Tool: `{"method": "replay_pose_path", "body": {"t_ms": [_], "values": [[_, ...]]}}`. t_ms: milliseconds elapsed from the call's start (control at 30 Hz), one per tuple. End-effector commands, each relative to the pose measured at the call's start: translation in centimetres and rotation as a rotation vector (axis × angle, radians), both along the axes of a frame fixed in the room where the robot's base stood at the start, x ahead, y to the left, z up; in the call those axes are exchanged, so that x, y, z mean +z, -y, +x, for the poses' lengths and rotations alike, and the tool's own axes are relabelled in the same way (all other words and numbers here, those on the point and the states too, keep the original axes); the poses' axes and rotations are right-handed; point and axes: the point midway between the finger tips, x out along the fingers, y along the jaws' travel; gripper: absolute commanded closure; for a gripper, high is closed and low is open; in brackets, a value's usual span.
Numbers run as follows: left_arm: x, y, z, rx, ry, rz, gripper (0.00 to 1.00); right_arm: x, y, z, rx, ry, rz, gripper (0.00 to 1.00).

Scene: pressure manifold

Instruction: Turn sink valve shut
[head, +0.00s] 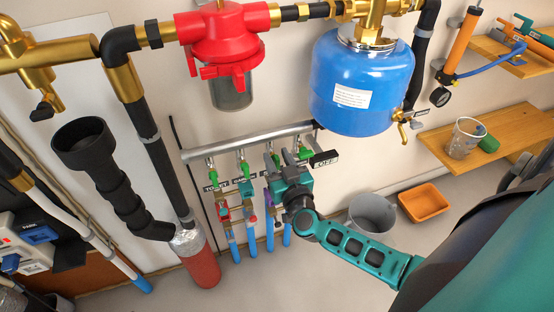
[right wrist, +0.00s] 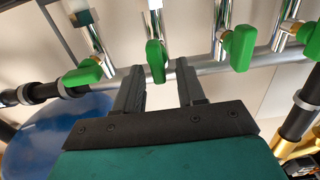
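A row of valves with green handles hangs under a grey horizontal pipe (head: 250,140). The two left handles (head: 213,175) (head: 245,168) show clearly in the head view; the right ones are partly behind my gripper. A "TOILET" label (head: 211,187) is at the far left; I cannot read a sink label. My right gripper (head: 284,155) is at the right part of the row. In the right wrist view its fingers (right wrist: 157,82) are apart, with one green handle (right wrist: 155,60) between or just beyond the tips. Contact cannot be told. My left gripper is not in view.
Neighbouring green handles (right wrist: 85,75) (right wrist: 238,48) flank the fingers closely. A blue tank (head: 352,75) and a red filter housing (head: 222,38) are above. A grey bucket (head: 372,213) and an orange tub (head: 423,202) stand on the floor to the right.

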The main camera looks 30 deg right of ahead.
Motion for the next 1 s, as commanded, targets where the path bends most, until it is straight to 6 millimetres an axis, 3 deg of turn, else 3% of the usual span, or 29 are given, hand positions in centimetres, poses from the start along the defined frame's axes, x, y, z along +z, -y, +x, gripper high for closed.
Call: {"method": "replay_pose_path", "body": {"t_ms": [367,800,1000], "values": [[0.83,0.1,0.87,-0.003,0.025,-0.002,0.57,0.01,0.16,0.72,0.001,-0.001,-0.001,0.61],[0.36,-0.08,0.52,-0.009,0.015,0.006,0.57,0.01,0.16,0.69,0.001,-0.001,0.0,1.0],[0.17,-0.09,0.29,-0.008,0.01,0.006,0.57,0.0,0.15,0.67,0.001,-0.001,0.002,1.0]]}}
